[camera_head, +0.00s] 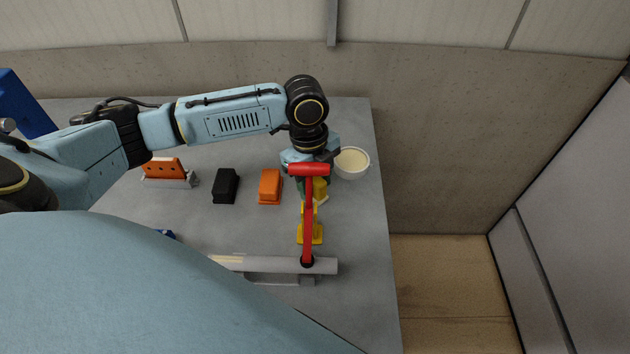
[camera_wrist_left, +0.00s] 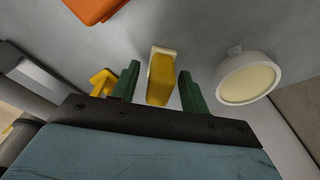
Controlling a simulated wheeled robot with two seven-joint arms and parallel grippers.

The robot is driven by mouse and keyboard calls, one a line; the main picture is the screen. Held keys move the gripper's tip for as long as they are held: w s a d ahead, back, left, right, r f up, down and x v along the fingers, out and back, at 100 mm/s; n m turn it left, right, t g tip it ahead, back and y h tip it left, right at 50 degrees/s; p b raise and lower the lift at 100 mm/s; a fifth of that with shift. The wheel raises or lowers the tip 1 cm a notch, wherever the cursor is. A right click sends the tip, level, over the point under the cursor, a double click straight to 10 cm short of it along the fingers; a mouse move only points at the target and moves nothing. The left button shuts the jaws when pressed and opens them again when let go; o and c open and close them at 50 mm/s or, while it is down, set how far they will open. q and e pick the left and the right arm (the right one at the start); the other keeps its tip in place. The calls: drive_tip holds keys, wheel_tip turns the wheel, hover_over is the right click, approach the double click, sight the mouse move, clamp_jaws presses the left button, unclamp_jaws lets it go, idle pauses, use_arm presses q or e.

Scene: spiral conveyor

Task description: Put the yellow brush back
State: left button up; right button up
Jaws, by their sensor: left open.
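The yellow brush (camera_wrist_left: 161,80) is a yellow block with a cream edge, and in the left wrist view it lies between the two green fingers of my left gripper (camera_wrist_left: 157,84). The fingers are open, with a visible gap on each side of the brush. In the head view a little of the yellow brush (camera_head: 321,188) shows below my left gripper (camera_head: 311,182), partly hidden by a red T-shaped tool (camera_head: 308,222). My right gripper is not in view.
A white bowl (camera_head: 352,163) with cream contents stands right of the gripper. Orange (camera_head: 270,187) and black (camera_head: 226,186) blocks lie to the left. Another yellow piece (camera_head: 311,234) and a grey bar (camera_head: 275,264) are nearer me. The grey table (camera_head: 367,215) ends just right of the bowl.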

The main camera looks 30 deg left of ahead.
use_arm(q)
wheel_tip(320, 180, up, 12)
drive_tip(key=a+p, duration=0.1)
drive_tip(key=shift+w+a, duration=0.2)
drive_tip(key=shift+a, duration=0.05)
idle(0.5)
